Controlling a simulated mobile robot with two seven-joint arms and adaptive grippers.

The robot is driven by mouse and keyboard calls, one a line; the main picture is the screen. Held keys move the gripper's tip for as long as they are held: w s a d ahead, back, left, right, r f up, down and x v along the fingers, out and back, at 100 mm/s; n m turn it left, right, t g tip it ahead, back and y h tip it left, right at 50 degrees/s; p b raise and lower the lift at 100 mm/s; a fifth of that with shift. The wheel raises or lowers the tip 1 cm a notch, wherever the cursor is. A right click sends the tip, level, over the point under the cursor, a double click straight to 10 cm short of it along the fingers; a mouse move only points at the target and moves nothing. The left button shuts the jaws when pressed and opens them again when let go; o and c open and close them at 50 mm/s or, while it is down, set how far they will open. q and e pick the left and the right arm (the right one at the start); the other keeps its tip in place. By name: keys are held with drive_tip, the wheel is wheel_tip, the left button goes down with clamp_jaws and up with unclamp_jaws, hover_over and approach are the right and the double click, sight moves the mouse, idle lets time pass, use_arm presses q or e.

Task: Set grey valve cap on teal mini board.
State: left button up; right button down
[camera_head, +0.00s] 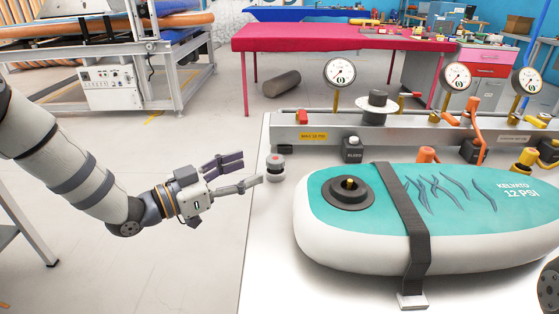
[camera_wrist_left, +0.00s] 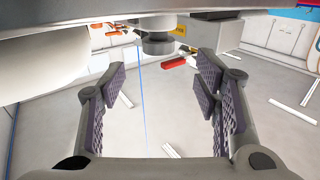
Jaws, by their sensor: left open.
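The grey valve cap (camera_head: 275,167), a small round piece with a pale band and a red spot on top, stands upright at the left edge of the white table (camera_head: 272,230). My left gripper (camera_head: 248,169) is open and empty, its fingertips just left of the cap. In the left wrist view a dark round piece that looks like the cap (camera_wrist_left: 158,45) is beyond the gap between my open fingers (camera_wrist_left: 163,80). The teal mini board (camera_head: 385,200) lies on the table to the right, with a dark round valve (camera_head: 348,192) on its deck. My right gripper does not show.
A grey strap (camera_head: 400,205) crosses the board. Behind it runs a metal rail (camera_head: 390,131) with gauges (camera_head: 340,73), fittings and a white disc on a post (camera_head: 375,107). A pink table (camera_head: 330,40) stands farther back.

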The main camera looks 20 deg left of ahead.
sight(267, 161)
use_arm(q)
drive_tip(key=x, duration=0.8)
drive_tip(key=shift+d, duration=0.15)
drive_tip(key=shift+r, duration=0.1)
drive_tip(key=c, duration=1.2)
